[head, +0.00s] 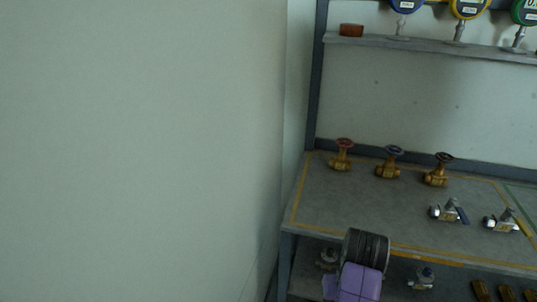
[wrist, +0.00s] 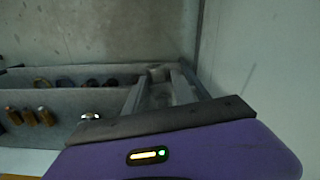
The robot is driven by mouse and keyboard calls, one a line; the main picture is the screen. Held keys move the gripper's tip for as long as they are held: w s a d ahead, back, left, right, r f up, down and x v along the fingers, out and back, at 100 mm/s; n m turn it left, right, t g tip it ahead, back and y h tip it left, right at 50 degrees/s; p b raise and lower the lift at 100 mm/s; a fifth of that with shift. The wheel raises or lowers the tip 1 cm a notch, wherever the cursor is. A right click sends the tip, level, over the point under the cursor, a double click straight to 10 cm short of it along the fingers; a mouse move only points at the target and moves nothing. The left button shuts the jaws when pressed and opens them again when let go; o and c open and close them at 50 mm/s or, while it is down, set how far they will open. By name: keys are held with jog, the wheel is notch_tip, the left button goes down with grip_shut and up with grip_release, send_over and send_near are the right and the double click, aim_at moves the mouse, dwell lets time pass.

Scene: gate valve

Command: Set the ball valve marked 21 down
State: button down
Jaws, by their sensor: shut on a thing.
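My gripper (wrist: 158,82) shows in the wrist view, its two fingers reaching up from the purple hand and shut on a small grey thing (wrist: 158,73). Its shape is mostly hidden by the fingers, and no number 21 can be read on it. In the head view my purple and black wrist is at the bench's front edge, and the fingertips and the held thing are hidden. Two silver ball valves, one with a blue handle (head: 449,211) and one at the right (head: 502,222), lie on the bench top. Their marks are unreadable.
Three brass gate valves, red (head: 342,154), blue (head: 390,161) and dark (head: 438,169), stand at the back of the bench (head: 330,205). The lower shelf holds silver fittings (head: 421,278) and brown blocks (head: 482,290). A wall (head: 140,150) fills the left. The bench's left front is clear.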

jog(key=shift+n, duration=0.4)
jog(key=s+d+f, duration=0.1)
jog(key=f, duration=0.1)
jog(key=s+d+f, duration=0.2)
jog(key=shift+s, duration=0.2)
dwell(0.6)
